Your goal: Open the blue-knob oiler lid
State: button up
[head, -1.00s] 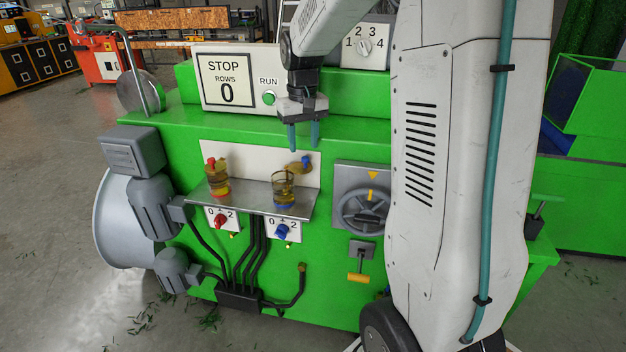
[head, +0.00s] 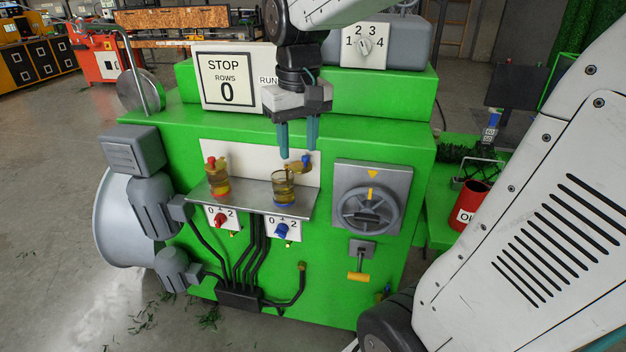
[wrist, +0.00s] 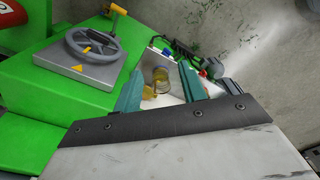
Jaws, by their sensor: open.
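The blue-knob oiler (head: 284,190) is a clear cup with amber oil and a blue band at its base, on the grey shelf. Its brass lid (head: 298,168) with the blue knob (head: 306,158) sits off to the right of the cup, and the cup's mouth looks uncovered. My gripper (head: 297,151) is open and empty, its teal fingers pointing down just above the lid in the head view; contact cannot be told. In the wrist view, the cup (wrist: 161,80) and lid (wrist: 148,93) show between the open fingers.
A red-knob oiler (head: 217,182) stands left on the same shelf (head: 250,203). A red dial (head: 220,219) and a blue dial (head: 281,230) sit below. A handwheel (head: 368,210) is to the right. The green machine top is behind my fingers.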

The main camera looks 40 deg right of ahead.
jog(key=s+a+f+n, duration=0.1)
jog(key=s+a, duration=0.4)
jog(key=s, duration=0.5)
jog(key=shift+s, duration=0.25)
